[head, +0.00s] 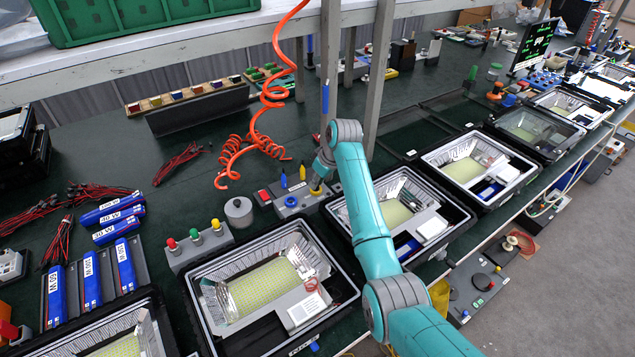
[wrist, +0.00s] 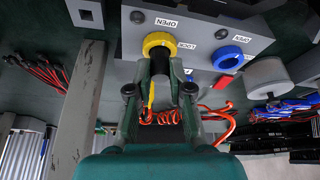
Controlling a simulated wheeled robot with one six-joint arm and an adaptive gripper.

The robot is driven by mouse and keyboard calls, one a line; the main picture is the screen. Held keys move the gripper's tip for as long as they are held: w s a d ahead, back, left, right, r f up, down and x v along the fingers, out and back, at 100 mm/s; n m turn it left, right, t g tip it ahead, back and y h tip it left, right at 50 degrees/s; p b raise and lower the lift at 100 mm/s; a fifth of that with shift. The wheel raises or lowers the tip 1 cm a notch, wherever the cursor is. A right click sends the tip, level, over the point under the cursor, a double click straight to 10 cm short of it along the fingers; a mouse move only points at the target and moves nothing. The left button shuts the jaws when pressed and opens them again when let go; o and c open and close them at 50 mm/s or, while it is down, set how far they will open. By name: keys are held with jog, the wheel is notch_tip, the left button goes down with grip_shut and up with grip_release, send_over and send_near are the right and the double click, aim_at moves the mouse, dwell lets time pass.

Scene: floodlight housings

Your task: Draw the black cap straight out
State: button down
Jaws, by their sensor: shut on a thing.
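The black cap (wrist: 160,52) shows in the wrist view as a dark round stub in front of a yellow ring (wrist: 160,40). My gripper (wrist: 160,82) is shut on the cap, with its dark fingers on either side of it. The ring is on a grey box (wrist: 200,45) with OPEN and LOCK labels. I cannot tell how deep the cap sits in the ring. In the head view my gripper (head: 319,178) is right over the yellow ring (head: 316,190), and the cap is hidden there.
A blue ring (wrist: 228,58) is beside the yellow one on the same box. A grey cylinder (head: 238,211) stands to the left. A coiled orange hose (head: 262,140) hangs behind. Floodlight housings (head: 262,285) line the bench front, and grey posts (head: 378,80) rise close to my arm.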

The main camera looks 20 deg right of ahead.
jog(key=shift+r, duration=1.75)
